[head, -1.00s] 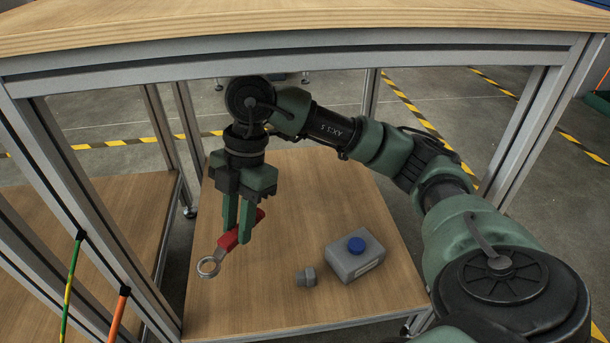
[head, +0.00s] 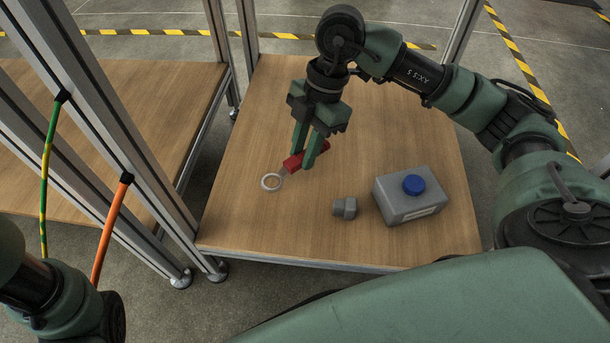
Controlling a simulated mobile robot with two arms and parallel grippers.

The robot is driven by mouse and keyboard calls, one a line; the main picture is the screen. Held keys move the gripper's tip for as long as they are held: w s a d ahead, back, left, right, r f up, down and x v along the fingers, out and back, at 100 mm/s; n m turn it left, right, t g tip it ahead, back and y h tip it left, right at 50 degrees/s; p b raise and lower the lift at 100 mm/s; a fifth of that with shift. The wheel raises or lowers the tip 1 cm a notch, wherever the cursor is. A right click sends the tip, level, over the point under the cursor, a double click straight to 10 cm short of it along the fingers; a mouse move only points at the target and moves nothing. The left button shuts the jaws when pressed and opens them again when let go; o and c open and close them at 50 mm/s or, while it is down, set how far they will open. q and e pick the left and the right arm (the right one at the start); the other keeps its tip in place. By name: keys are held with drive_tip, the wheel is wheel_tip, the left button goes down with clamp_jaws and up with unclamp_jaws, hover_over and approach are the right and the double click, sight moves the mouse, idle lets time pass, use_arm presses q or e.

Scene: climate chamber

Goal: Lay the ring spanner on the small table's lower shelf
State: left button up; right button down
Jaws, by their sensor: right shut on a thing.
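The ring spanner (head: 271,182) has a red handle and a bare metal ring end. My right gripper (head: 303,160) points down and is shut on the red handle. The ring end sticks out to the lower left and the other end shows behind the fingers. The spanner is over the left-middle part of the small table's lower shelf (head: 250,225), a wooden board. I cannot tell whether it touches the board. My left arm shows at the lower left, but its gripper is out of view.
Metal posts (head: 120,150) stand at the left, beside another wooden shelf (head: 110,110). The board's front left is clear.

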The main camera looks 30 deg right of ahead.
sight(304, 179)
wheel_tip(304, 179, down, 6)
drive_tip(key=b, duration=0.3)
drive_tip(key=shift+r, duration=0.3)
drive_tip(key=c, duration=1.2)
unclamp_jaws()
drive_tip(key=p+v, duration=0.5)
drive_tip(key=v, duration=0.2)
drive_tip(key=shift+d+r+p, duration=0.1)
drive_tip(key=shift+r+p, duration=0.2)
drive_tip(key=shift+r, duration=0.05)
drive_tip(key=shift+f, duration=0.1)
